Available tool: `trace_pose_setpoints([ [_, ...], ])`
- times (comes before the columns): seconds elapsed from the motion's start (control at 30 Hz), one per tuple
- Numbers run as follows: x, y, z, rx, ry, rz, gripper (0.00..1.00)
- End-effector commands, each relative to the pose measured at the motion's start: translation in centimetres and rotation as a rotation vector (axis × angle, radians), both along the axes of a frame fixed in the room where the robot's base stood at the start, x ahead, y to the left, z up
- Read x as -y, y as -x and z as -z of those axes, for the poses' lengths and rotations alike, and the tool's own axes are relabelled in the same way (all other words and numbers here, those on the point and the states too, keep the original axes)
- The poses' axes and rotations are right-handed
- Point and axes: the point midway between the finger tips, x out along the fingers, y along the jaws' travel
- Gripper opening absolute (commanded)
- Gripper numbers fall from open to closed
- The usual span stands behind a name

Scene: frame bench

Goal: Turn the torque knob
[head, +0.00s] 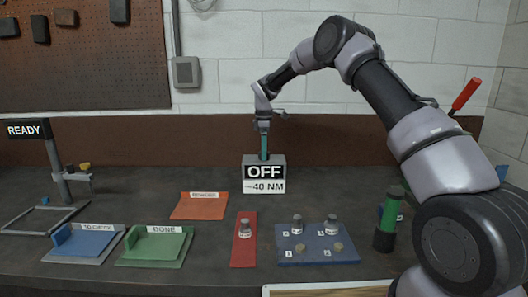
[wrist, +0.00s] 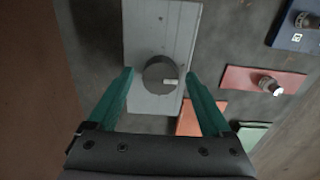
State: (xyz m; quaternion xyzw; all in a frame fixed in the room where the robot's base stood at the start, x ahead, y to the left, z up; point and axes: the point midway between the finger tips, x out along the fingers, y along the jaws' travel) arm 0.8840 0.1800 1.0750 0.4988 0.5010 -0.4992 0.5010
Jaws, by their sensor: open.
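The torque knob (wrist: 160,75) is a dark round dial with a pale mark, on top of a grey box (wrist: 150,25). In the head view the box (head: 264,160) reads OFF and 40 NM on its front, and the knob is hidden. My gripper (head: 264,155) points down over the box top. In the wrist view my gripper (wrist: 158,85) is open, with one green finger on each side of the knob. A gap shows between each finger and the knob. Whether the fingertips are level with the knob I cannot tell.
An orange tray (head: 198,214), a green DONE tray (head: 150,262) and a blue TO CHECK tray (head: 80,257) lie left. A READY stand (head: 58,160) is far left.

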Motion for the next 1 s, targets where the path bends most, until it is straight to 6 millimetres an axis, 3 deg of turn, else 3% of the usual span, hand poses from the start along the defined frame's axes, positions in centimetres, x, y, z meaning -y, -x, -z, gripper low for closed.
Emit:
trace_pose_setpoints([
  [0.3,-0.01,0.01,0.31,0.0,0.0,0.0,0.83],
  [0.37,-0.01,0.01,0.3,0.0,0.0,0.0,0.64],
  [0.53,-0.01,0.01,0.29,0.0,0.0,0.0,0.0],
  [1.0,-0.09,0.03,0.25,0.0,-0.001,0.112,0.0],
])
